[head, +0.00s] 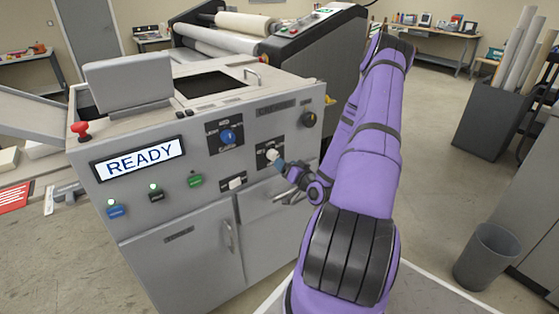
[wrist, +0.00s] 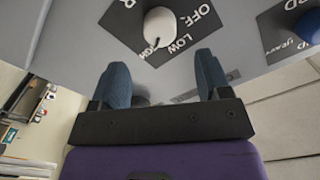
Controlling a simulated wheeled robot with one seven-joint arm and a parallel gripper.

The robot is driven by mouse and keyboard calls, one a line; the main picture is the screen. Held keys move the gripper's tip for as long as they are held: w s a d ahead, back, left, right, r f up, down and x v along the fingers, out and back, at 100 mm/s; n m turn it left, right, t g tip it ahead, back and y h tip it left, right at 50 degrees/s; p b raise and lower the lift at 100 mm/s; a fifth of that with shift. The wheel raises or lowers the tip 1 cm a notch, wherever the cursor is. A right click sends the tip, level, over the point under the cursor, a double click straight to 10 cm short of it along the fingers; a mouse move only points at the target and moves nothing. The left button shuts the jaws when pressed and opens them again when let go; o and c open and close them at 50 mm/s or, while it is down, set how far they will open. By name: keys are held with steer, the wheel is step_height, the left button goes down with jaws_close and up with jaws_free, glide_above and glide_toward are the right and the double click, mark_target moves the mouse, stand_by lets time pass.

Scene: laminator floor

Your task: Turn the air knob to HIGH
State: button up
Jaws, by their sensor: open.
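The air knob (wrist: 160,27) is a pale, rounded knob on a black plate marked OFF, LOW and, partly hidden, HIGH. The plate's larger heading is cut off, with only an R showing. In the head view the white knob (head: 272,153) sits on the grey machine's front. My gripper (wrist: 162,63) has two blue fingers, open and empty, just short of the knob. The knob lies between and beyond the fingertips. In the head view my gripper (head: 281,165) is close to the knob and partly covers its plate.
The machine front also has a blue knob (head: 228,136), a dark knob (head: 309,119), a white switch (head: 235,183), a READY display (head: 138,159), several push buttons and a red knob (head: 81,130). Door handles (head: 228,236) stick out below. A bin (head: 486,256) stands at right on open floor.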

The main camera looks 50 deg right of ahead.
steer(key=shift+v, duration=1.85)
